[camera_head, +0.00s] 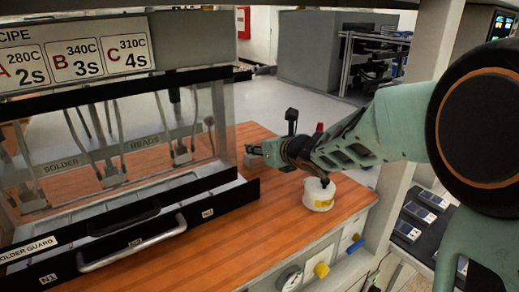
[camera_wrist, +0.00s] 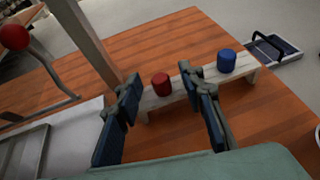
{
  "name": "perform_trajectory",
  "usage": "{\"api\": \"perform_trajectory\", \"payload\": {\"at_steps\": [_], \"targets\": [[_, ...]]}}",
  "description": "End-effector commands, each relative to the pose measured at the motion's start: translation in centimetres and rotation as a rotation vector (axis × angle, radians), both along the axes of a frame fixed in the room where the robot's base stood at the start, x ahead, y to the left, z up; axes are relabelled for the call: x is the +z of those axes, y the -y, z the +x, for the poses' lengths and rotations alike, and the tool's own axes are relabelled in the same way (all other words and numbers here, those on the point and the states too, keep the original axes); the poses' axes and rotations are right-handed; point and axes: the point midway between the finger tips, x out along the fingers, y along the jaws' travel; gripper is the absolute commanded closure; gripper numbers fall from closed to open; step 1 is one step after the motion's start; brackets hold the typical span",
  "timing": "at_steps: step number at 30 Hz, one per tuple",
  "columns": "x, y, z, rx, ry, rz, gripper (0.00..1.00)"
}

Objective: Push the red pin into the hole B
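In the wrist view, a red pin (camera_wrist: 161,84) stands upright in a pale, narrow, bench-like block (camera_wrist: 192,86). A blue pin (camera_wrist: 226,60) stands in the same block to its right. My gripper (camera_wrist: 158,78) is open, with its two fingers apart on either side of the red pin in the picture. I cannot tell how near the fingertips are to the pin or whether they touch it. In the head view, my arm's end is over the wooden bench, and the pins cannot be made out clearly. No letter B marking a hole is readable in either view.
A white round container (camera_head: 319,195) stands on the wooden bench (camera_head: 262,243) below my arm. The solder station with its guard (camera_head: 130,232) and handle fills the left. A red ball-topped lever (camera_wrist: 14,37) and a post (camera_wrist: 85,40) show at the wrist view's left.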

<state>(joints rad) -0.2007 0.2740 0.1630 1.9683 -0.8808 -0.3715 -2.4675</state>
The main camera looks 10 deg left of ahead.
Motion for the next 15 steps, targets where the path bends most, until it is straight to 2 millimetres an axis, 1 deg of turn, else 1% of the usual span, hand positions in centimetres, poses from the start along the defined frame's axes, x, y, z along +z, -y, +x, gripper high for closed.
{"api": "perform_trajectory", "payload": {"at_steps": [1, 2, 11, 15], "targets": [[0.02, 0.02, -0.01, 0.000, 0.000, 0.000, 0.64], [0.02, 0.02, -0.01, 0.000, 0.000, 0.000, 0.66], [0.03, 0.03, -0.01, 0.000, 0.000, 0.000, 0.99], [0.06, 0.03, -0.01, 0.000, 0.001, 0.001, 1.00]]}}
